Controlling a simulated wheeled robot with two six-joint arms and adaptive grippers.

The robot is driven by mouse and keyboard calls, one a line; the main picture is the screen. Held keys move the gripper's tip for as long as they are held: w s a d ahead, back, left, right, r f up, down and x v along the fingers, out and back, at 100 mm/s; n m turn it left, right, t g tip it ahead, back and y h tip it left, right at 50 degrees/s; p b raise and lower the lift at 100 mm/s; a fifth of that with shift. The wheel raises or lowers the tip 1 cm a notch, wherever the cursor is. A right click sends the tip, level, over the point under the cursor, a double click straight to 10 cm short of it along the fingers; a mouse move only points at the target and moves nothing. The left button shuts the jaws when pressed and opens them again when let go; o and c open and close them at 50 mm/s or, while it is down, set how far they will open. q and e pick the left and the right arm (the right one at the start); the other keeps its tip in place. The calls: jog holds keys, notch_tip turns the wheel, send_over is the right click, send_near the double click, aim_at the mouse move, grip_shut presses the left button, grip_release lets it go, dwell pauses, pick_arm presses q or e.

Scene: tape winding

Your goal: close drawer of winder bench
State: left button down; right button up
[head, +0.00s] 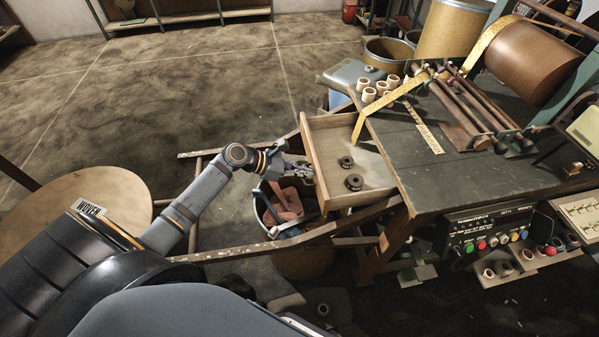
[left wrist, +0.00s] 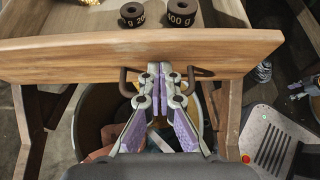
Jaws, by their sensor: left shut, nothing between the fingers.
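The wooden drawer (head: 345,160) sticks out of the left side of the winder bench (head: 460,165) in the head view, open. Two dark round weights (head: 354,182) lie inside it; they also show at the top of the left wrist view. My left gripper (head: 306,172) is at the drawer's front panel. In the left wrist view my left gripper (left wrist: 158,70) is shut and empty, its tips at the panel (left wrist: 220,55) between the two ends of the dark handle (left wrist: 203,73). I cannot tell whether the tips touch the wood.
A bin (head: 262,208) with scraps stands under the drawer, beside wooden rails (head: 240,252). A round board (head: 90,205) is at the left. Cardboard drums (head: 452,30) stand behind the bench. The concrete floor behind my left arm is clear.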

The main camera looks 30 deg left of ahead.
pick_arm(q)
jog(key=w+d+p, duration=0.1)
jog(key=w+d, duration=0.1)
jog(key=d, duration=0.1)
jog(key=w+d+p, duration=0.1)
jog(key=w+d, duration=0.2)
jog(key=d, duration=0.1)
jog(key=w+d+p, duration=0.1)
jog(key=w+d, duration=0.1)
jog(key=d, duration=0.1)
jog(key=shift+w+d+r, duration=0.15)
jog(key=shift+w+r, duration=0.1)
jog(key=shift+w, duration=0.1)
send_over(370, 173)
jog(key=shift+f, duration=0.2)
jog(key=shift+r, duration=0.2)
